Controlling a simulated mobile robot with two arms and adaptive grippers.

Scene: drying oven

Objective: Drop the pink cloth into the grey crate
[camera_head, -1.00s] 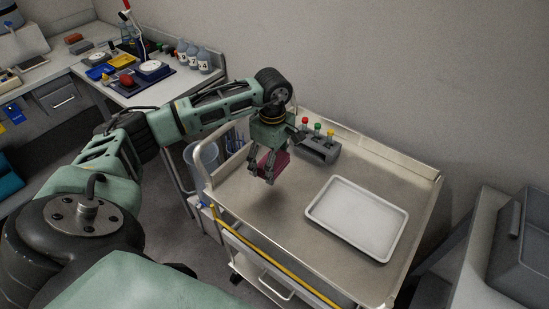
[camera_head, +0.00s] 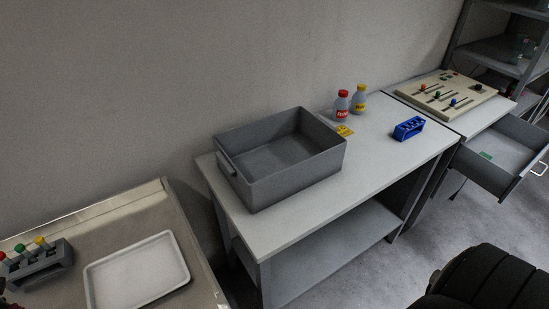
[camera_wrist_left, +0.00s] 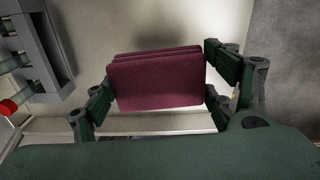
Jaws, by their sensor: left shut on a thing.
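The pink cloth (camera_wrist_left: 157,82), dark pink and folded in layers, is between the green fingers of my left gripper (camera_wrist_left: 160,92) in the left wrist view. The gripper is shut on it, over the metal cart. In the head view only a sliver at the bottom left corner may be the cloth or gripper. The grey crate (camera_head: 302,178) stands on a white table (camera_head: 372,181) in the middle of the head view, open at the top and empty inside. The cloth is well to the left of the crate. My right gripper is not in view.
The cart (camera_head: 190,222) carries a white tray (camera_head: 138,272) and a grey rack (camera_head: 38,262) with coloured-cap tubes. Behind and right of the crate are two bottles (camera_head: 342,104), a yellow label and a blue rack (camera_head: 409,128). An open drawer (camera_head: 500,165) juts out at right.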

